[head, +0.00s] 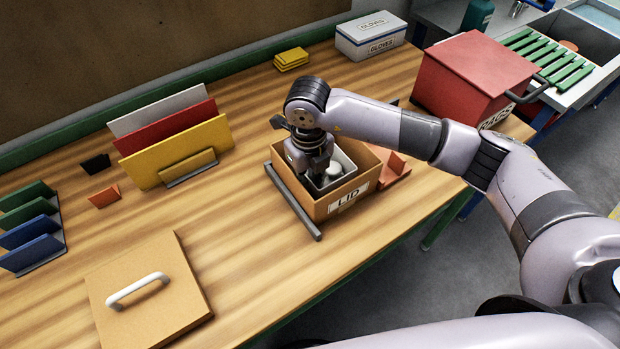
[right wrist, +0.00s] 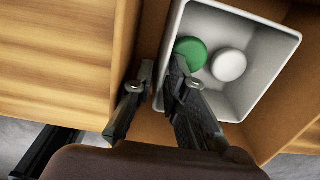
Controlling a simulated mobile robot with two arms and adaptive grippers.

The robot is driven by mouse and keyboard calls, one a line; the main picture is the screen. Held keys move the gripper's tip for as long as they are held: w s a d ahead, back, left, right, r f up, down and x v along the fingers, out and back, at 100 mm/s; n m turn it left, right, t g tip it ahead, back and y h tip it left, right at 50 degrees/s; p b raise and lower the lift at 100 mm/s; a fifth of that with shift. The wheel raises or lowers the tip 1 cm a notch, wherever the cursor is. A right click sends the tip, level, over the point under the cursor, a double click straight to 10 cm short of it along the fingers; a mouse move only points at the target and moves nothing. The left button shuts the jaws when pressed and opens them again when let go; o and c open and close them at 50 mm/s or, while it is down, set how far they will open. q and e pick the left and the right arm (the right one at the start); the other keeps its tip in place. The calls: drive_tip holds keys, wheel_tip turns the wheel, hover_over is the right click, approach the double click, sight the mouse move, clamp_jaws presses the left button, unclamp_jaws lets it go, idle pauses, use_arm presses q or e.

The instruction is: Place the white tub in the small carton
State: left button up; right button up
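The white tub (head: 347,161) is inside the small open carton (head: 351,192), which has a LID label on its front. In the right wrist view the tub (right wrist: 258,31) holds a green round piece (right wrist: 190,52) and a white round piece (right wrist: 228,65). The carton wall (right wrist: 126,45) shows beside it. My right gripper (head: 318,172) reaches down into the carton. In the wrist view its fingers (right wrist: 163,66) stand on either side of the tub's near wall. I cannot tell whether they press on it. The tub's underside is hidden. My left gripper is out of view.
A dark bar (head: 293,204) lies along the carton's left side. A tan lid with a white handle (head: 150,292) lies at front left. A red box (head: 470,75) and a gloves box (head: 371,36) stand behind. Upright coloured boards (head: 175,145) stand left; bare wood lies between.

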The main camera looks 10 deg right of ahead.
drive_tip(key=shift+r, duration=0.3)
drive_tip(key=shift+w+r, duration=0.1)
drive_tip(key=shift+r, duration=0.3)
wheel_tip(320, 180, up, 11)
drive_tip(key=b, duration=0.2)
drive_tip(key=shift+b, duration=0.3)
drive_tip(key=shift+a+f, duration=0.1)
